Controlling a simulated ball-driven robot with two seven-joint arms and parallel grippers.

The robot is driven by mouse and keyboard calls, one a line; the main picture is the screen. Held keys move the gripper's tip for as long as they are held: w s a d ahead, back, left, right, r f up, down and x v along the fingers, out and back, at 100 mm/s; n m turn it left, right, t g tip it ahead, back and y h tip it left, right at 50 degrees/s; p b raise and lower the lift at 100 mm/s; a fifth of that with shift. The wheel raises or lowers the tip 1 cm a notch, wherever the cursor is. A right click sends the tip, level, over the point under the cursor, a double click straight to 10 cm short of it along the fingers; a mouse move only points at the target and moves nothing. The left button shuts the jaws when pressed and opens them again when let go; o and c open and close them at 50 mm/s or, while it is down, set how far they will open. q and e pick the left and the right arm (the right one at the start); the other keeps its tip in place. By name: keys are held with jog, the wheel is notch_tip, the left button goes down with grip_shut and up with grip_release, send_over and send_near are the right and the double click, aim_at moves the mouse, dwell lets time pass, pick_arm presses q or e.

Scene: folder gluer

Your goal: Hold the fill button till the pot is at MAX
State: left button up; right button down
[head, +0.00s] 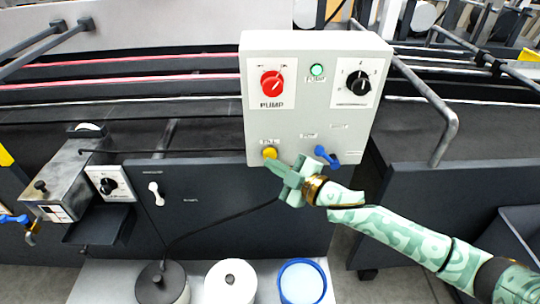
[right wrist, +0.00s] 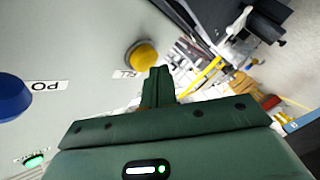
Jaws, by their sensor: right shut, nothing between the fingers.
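The yellow fill button (head: 270,153) is at the lower left of the pale control box's front. It also shows in the right wrist view (right wrist: 145,57). My right gripper (head: 276,168) is shut and empty, with its tips just below and right of the button. In the right wrist view the fingertips (right wrist: 160,72) are beside the button's edge; I cannot tell whether they touch it. A grey metal box (head: 62,180) on the left machine may be the pot; no level or MAX mark is readable. My left gripper is not in view.
The control box (head: 318,45) also bears a red pump knob (head: 272,84), a lit green lamp (head: 317,70), a black knob (head: 358,83) and a blue lever (head: 326,157) close to my right gripper. Several round containers, one with a blue rim (head: 302,283), stand below.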

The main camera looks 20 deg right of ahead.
jog(key=shift+w+d, duration=0.15)
jog(key=shift+w, duration=0.4)
dwell(0.7)
jog(key=shift+s, duration=0.1)
dwell(1.1)
jog(key=shift+s+a+p, duration=0.25)
jog(key=shift+s+p, duration=0.3)
jog(key=shift+s, duration=0.3)
jog(key=s+p, duration=0.1)
jog(key=s, duration=0.1)
jog(key=s+a+p, duration=0.1)
jog(key=s, duration=0.1)
jog(key=shift+s+a, duration=0.2)
jog(key=shift+s, duration=0.2)
